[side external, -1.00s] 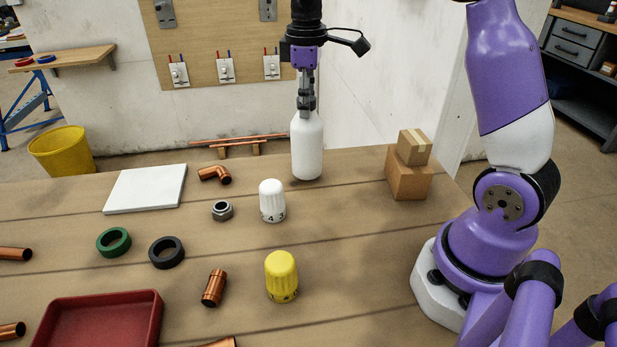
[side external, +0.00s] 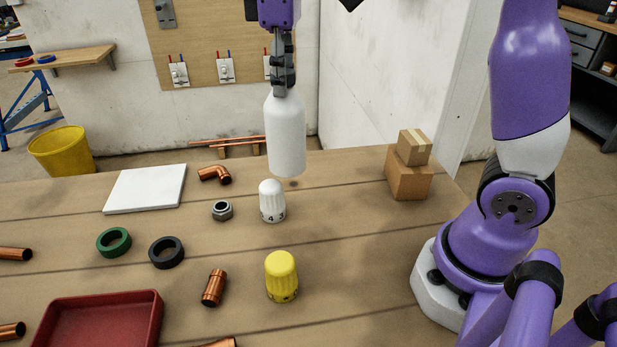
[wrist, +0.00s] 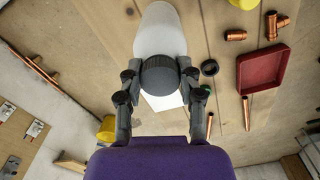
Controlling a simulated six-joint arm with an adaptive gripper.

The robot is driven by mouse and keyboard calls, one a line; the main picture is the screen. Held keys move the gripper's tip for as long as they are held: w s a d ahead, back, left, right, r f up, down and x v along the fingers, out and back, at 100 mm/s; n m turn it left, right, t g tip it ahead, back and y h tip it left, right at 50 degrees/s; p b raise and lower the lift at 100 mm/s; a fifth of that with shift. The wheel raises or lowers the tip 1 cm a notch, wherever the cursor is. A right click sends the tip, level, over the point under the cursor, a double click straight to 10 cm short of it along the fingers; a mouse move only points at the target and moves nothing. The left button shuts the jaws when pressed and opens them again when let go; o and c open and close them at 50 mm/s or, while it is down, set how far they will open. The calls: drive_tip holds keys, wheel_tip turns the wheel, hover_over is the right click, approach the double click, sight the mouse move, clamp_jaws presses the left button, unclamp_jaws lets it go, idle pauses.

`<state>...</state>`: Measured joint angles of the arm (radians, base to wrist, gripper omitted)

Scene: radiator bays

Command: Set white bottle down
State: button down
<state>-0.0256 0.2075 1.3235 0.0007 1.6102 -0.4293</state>
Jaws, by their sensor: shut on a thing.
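The white bottle (side external: 286,135) hangs upright from my gripper (side external: 283,90) in the side external view. My gripper is shut on its top, around the dark cap (wrist: 160,75) that shows in the wrist view. The bottle's base appears to be above the table, behind the white valve knob (side external: 271,201). In the wrist view the bottle body (wrist: 158,32) lies beyond the cap, between the two fingers. The white square tile (side external: 146,188) lies flat on the table to the left, with nothing on it.
A yellow knob (side external: 281,276), a nut (side external: 222,210), a green ring (side external: 114,242), a black ring (side external: 166,252) and copper fittings (side external: 214,288) lie around. A red tray (side external: 100,322) is at the front left. Stacked boxes (side external: 409,178) stand at the right.

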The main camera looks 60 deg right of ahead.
drive_tip(key=s+a+r+n, duration=0.1)
drive_tip(key=s+a, duration=0.2)
drive_tip(key=a, duration=0.7)
drive_tip(key=s+a+n, duration=0.1)
drive_tip(key=s+a, duration=0.2)
drive_tip(key=a, duration=0.8)
drive_tip(key=w+d+f, duration=0.6)
drive_tip(key=w+f, duration=0.3)
drive_tip(key=f, duration=0.1)
drive_tip(key=shift+d+f, duration=0.3)
drive_tip(key=shift+f, duration=0.2)
drive_tip(key=shift+c, duration=2.4)
unclamp_jaws()
